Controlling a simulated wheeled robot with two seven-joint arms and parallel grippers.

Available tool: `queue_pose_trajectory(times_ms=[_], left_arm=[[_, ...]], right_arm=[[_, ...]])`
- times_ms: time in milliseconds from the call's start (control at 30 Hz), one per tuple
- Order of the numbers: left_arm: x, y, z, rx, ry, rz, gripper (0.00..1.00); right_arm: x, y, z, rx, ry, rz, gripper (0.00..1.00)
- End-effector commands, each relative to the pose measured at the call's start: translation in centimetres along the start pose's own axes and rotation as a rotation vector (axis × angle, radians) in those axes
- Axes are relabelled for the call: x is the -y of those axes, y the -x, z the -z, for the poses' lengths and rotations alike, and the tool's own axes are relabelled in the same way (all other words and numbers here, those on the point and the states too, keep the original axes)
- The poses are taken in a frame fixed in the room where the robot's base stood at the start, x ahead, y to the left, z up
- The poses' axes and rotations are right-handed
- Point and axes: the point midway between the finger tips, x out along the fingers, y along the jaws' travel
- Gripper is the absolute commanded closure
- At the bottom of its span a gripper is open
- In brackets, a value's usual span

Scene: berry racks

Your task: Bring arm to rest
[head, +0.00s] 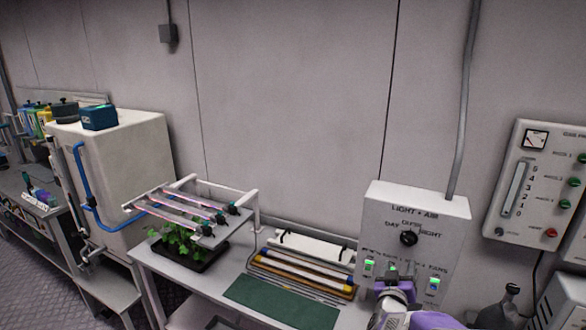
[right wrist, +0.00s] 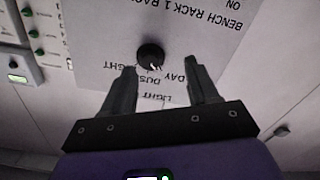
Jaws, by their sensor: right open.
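My right gripper (head: 392,272) is in front of the lower part of the white "LIGHT + AIR" control box (head: 440,212). In the right wrist view my right gripper (right wrist: 160,72) has its two dark fingers spread apart with nothing held between them. The black knob (head: 408,238) on the box shows beyond and between the fingertips in the right wrist view (right wrist: 150,56). The fingers look clear of the knob. My left gripper is not in view.
A bench (head: 160,271) holds a plant tray (head: 190,262) under a rack of light tubes (head: 185,208), several loose tubes (head: 300,272) and a green mat (head: 265,300). A gauge panel (head: 535,180) hangs at right.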

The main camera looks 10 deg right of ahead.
Motion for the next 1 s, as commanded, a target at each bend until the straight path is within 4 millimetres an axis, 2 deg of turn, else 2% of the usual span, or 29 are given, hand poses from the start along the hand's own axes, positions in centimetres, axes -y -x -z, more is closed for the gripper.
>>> queue_pose_trajectory(times_ms=[33, 133, 267, 400, 467, 500, 567, 600, 700, 800, 900, 1000], left_arm=[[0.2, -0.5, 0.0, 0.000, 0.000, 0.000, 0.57], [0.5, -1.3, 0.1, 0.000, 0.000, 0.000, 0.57], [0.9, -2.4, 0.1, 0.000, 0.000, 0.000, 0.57], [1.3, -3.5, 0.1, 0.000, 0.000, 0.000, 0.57], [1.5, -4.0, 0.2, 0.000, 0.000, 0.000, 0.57], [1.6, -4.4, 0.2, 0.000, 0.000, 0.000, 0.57], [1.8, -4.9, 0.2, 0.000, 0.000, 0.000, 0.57], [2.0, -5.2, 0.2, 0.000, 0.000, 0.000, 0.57], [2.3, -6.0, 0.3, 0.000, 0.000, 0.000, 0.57], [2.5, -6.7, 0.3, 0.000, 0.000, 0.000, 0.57], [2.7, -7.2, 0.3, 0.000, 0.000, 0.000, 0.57], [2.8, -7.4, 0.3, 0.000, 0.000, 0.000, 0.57]], right_arm=[[1.6, 0.3, -2.3, 0.038, 0.000, 0.040, 0.41], [5.3, 1.7, -7.7, 0.140, -0.018, 0.148, 0.41], [10.5, 5.1, -15.8, 0.319, -0.056, 0.303, 0.41], [15.2, 10.4, -24.1, 0.537, -0.109, 0.451, 0.41], [16.9, 13.2, -27.3, 0.638, -0.135, 0.509, 0.41], [17.9, 15.3, -29.4, 0.708, -0.153, 0.546, 0.41], [19.3, 18.6, -32.3, 0.818, -0.180, 0.601, 0.41], [20.1, 21.0, -34.1, 0.894, -0.199, 0.633, 0.41], [21.7, 27.1, -37.8, 1.082, -0.244, 0.711, 0.41], [22.6, 32.7, -40.1, 1.252, -0.284, 0.771, 0.41], [23.0, 36.9, -41.2, 1.379, -0.311, 0.813, 0.41], [23.1, 39.5, -41.6, 1.458, -0.327, 0.836, 0.41]])
